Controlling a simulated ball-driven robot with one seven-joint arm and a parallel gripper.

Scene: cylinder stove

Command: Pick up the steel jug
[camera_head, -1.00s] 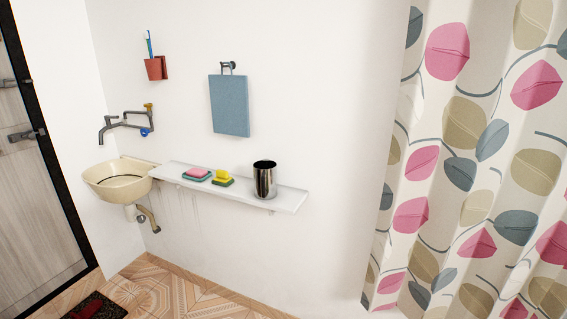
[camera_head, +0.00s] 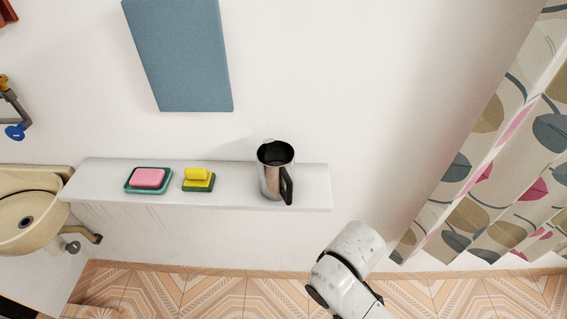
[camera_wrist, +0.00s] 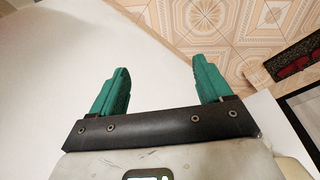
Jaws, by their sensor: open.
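The steel jug (camera_head: 268,181) stands upright on the right part of the white wall shelf in the head view. It is shiny, open at the top, with a black handle on its right front side facing me. My gripper (camera_wrist: 163,78) shows in the wrist view with two green fingers spread apart and nothing between them. The jug is not in the wrist view. In the head view my arm is low, to the right of and below the shelf, and the fingers are hidden there.
The shelf (camera_head: 110,190) also holds a pink soap (camera_head: 148,177) in a green dish and a yellow sponge (camera_head: 198,175), both left of the jug. A sink (camera_head: 30,222) is at the far left. A patterned curtain (camera_head: 490,150) hangs at the right.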

